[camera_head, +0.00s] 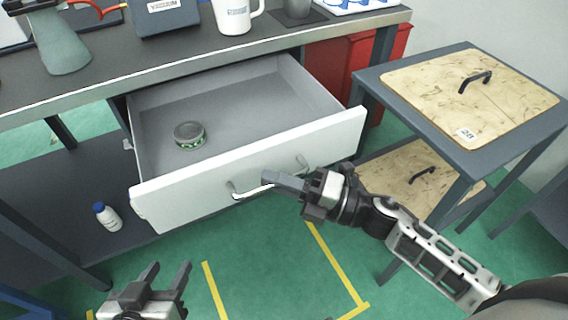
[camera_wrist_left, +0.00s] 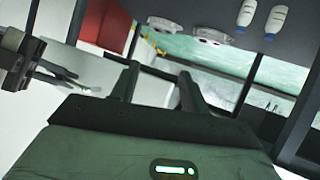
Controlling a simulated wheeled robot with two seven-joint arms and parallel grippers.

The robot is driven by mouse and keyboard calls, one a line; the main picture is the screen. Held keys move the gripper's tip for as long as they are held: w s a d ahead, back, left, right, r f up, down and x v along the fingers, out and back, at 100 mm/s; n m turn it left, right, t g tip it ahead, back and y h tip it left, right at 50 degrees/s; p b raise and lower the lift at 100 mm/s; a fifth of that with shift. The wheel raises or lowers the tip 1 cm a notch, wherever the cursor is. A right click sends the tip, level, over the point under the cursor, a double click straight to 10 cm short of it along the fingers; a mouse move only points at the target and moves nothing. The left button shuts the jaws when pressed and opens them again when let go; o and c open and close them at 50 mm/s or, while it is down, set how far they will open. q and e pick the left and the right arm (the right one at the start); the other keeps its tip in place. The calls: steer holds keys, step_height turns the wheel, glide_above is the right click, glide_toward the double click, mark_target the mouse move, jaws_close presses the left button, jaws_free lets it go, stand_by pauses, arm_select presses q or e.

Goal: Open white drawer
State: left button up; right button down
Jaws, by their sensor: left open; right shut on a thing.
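The white drawer (camera_head: 175,196) under the workbench is pulled well out in the head view. A small round tin with a green label (camera_head: 189,135) lies inside it. A metal bar handle (camera_head: 240,191) runs across its front. My right gripper (camera_head: 270,181) is at the drawer front, shut on the handle and hiding part of it. My left gripper (camera_head: 165,275) is open and empty, low in the head view, in front of the drawer and apart from it. Its two fingers also show in the left wrist view (camera_wrist_left: 158,85).
A side table with a wooden lid (camera_head: 430,85) stands close on the right, beside my right arm. A red bin (camera_head: 360,65) is behind it. A white bottle with a blue cap (camera_head: 107,217) stands on the lower shelf. The benchtop (camera_head: 110,62) holds a mug (camera_head: 233,17) and other items.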

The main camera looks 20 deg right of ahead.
steer(key=shift+s, duration=0.25)
arm_select(q)
steer(key=shift+s, duration=0.1)
arm_select(e)
steer(key=shift+d, duration=0.1)
arm_select(q)
steer(key=shift+f, duration=0.15)
arm_select(e)
steer(key=c, duration=1.5)
jaws_free()
arm_select(q)
steer(key=shift+d+f+b, duration=0.3)
steer(key=shift+f+b, duration=0.1)
steer(key=shift+f, duration=0.2)
arm_select(e)
steer(key=v, duration=1.6)
